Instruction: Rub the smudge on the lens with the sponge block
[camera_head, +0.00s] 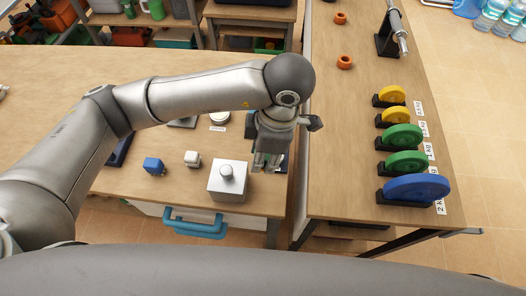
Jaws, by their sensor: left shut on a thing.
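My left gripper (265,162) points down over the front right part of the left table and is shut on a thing. Its fingers hide that thing, so I cannot tell its shape or colour. A dark blue object (283,160) shows partly behind and beside the fingers; I cannot tell whether they touch it. A small white disc (219,117) lies behind the gripper to the left, with a label in front of it. I cannot tell whether this is the lens, and no smudge can be made out. No sponge block can be clearly identified. My right gripper is not in view.
On the right table (335,150) are yellow, green and blue weight discs (417,187) and orange rings (344,62).

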